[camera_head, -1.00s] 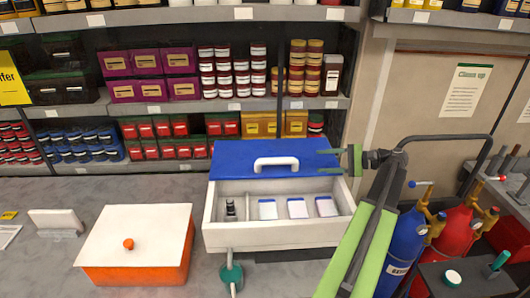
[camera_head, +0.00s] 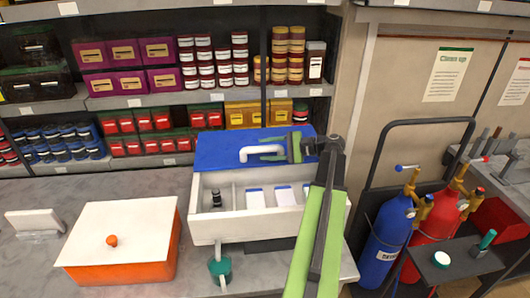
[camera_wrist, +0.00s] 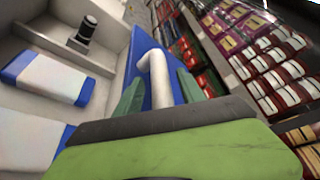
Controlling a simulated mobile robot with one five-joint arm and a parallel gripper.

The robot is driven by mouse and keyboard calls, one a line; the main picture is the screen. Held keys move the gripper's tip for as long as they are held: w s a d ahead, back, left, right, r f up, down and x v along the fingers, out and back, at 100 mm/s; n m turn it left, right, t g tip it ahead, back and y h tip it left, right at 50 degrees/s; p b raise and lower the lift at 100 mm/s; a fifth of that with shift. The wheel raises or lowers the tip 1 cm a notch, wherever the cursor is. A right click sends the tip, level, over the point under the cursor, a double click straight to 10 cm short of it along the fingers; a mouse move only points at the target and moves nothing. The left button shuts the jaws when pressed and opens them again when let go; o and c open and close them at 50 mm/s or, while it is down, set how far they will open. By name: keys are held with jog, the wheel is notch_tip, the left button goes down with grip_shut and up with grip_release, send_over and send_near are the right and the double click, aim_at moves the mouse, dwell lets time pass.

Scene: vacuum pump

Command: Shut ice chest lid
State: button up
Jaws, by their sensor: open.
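The ice chest (camera_head: 205,218) is a white box on the counter, with its blue lid (camera_head: 222,146) standing open behind the box. A white handle (camera_head: 248,152) is on the lid, and it also shows in the wrist view (camera_wrist: 157,78). Inside the box are a small dark vial (camera_head: 216,198) and several white and blue packs (camera_head: 255,198). My gripper (camera_head: 272,153) is open at the lid, its green fingers at the right part of the handle. In the wrist view the fingers (camera_wrist: 158,88) lie on either side of the handle. Whether they touch it cannot be told.
An orange box with a white lid (camera_head: 125,232) stands left of the chest. A teal-knobbed valve (camera_head: 220,268) is in front. Stocked shelves (camera_head: 160,100) rise behind. Blue and red gas cylinders (camera_head: 390,240) stand on the right.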

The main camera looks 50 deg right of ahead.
jog(key=shift+w+a+f, duration=0.15)
jog(key=shift+w+a, duration=0.15)
jog(key=shift+w, duration=0.25)
jog(key=shift+c, duration=0.2)
grip_shut()
jog(key=shift+s, duration=0.1)
dwell(0.8)
